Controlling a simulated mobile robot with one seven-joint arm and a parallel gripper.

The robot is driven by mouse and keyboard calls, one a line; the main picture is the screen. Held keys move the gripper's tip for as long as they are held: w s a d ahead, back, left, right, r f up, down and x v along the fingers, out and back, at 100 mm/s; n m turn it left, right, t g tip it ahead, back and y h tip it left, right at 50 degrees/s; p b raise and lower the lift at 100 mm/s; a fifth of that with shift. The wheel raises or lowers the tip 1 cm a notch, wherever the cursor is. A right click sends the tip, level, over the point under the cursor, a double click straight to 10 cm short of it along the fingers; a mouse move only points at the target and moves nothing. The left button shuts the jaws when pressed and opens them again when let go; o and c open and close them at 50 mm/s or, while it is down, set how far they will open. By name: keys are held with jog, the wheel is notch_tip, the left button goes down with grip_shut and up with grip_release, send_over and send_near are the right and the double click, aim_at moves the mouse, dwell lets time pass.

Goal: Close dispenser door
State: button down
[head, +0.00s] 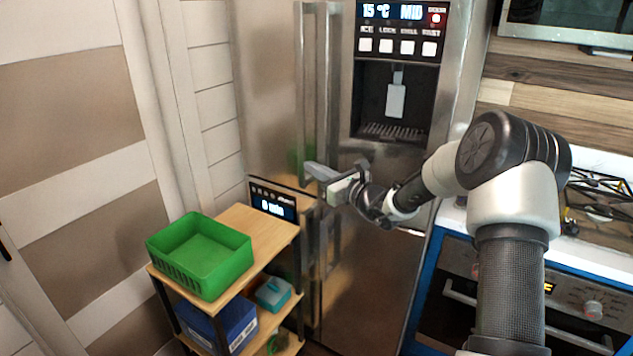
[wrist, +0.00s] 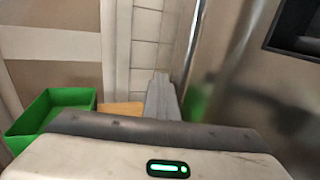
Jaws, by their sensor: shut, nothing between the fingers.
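The steel fridge has a right door (head: 385,185) with a dark dispenser recess (head: 392,105), a lit display and several white buttons. Its vertical handle (head: 331,80) stands beside another on the left door (head: 270,90). From these views I cannot tell whether the dispenser door is ajar or flush. My gripper (head: 318,172) is shut and empty, in front of the lower handle area; contact is unclear. In the wrist view, my grey fingers (wrist: 161,97) point forward beside the steel door (wrist: 238,75), with part of the dispenser recess (wrist: 300,35) at upper right.
A wooden-topped cart (head: 255,222) stands at lower left with a green bin (head: 200,255) on top and a blue bin (head: 228,322) below. A panel with a lit display (head: 272,206) is behind it. An oven (head: 545,300) and hob (head: 600,205) are at right.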

jog(key=shift+w+d+m+t+h+b, duration=0.25)
jog(key=shift+w+m+t+h, duration=0.15)
jog(key=shift+w, duration=0.45)
jog(key=shift+w+d+m+t+h+b, duration=0.1)
jog(key=shift+w+m+t+h+b, duration=0.15)
jog(key=shift+w+h, duration=0.4)
jog(key=shift+w, duration=0.15)
